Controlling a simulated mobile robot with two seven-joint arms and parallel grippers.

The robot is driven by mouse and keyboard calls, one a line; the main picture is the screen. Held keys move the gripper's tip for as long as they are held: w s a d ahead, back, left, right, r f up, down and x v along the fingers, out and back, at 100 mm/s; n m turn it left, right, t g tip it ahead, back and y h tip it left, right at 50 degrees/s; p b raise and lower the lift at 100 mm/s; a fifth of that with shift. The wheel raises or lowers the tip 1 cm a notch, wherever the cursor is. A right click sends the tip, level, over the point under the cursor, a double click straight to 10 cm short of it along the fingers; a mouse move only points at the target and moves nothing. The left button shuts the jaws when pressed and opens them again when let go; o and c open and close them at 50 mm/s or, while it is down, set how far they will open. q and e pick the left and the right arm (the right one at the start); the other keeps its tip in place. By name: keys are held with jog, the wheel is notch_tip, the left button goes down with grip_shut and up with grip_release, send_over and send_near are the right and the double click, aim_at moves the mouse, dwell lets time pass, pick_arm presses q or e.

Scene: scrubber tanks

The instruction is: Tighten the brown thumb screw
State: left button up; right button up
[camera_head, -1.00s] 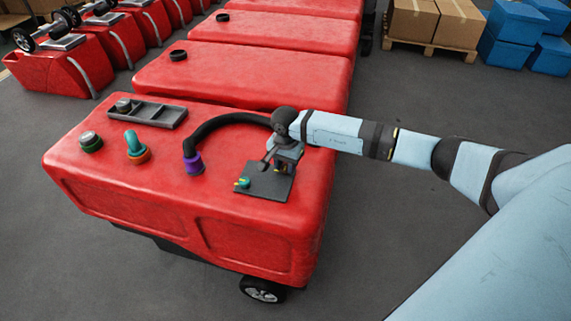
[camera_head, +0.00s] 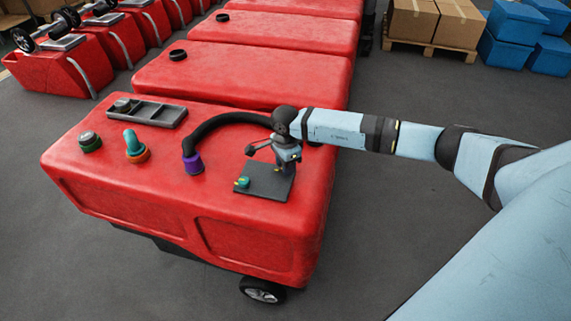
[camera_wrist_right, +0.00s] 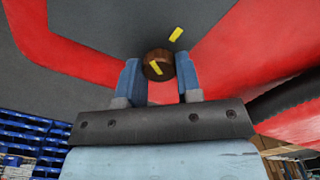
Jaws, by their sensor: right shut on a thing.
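The brown thumb screw (camera_wrist_right: 158,64) shows in the right wrist view, a round knob with a yellow mark on top. It stands on a dark grey plate (camera_head: 266,189) at the right end of the near red tank. My right gripper (camera_wrist_right: 159,76) is shut on the screw, a blue finger on each side. The screw's mark slants up-left; a separate yellow mark (camera_wrist_right: 176,34) on the plate lies up-right of it, out of line. In the head view my right gripper (camera_head: 284,166) points down over the plate and hides the screw. My left gripper is out of view.
A teal knob (camera_head: 242,182) sits on the plate's left corner. A black hose (camera_head: 222,121) with a purple collar (camera_head: 193,164) arches close behind my gripper. A green-ringed cap (camera_head: 90,141), an orange-and-teal fitting (camera_head: 136,148) and a grey tray (camera_head: 150,112) stand farther left on the tank (camera_head: 120,189).

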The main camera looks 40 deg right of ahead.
jog(key=m, duration=0.3)
jog(key=shift+m, duration=0.4)
jog(key=m, duration=0.3)
jog(key=shift+r+m+p, duration=0.1)
jog(key=shift+m+p, duration=0.2)
jog(key=shift+m, duration=1.1)
jog(key=shift+m+p, duration=0.3)
jog(key=shift+m, duration=0.4)
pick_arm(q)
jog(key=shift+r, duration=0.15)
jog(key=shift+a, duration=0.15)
pick_arm(e)
jog(key=shift+m, duration=0.3)
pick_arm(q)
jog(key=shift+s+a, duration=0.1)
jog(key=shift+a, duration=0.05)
pick_arm(e)
jog(key=shift+w, duration=0.1)
jog(key=o, duration=0.9)
jog(key=shift+o, duration=0.2)
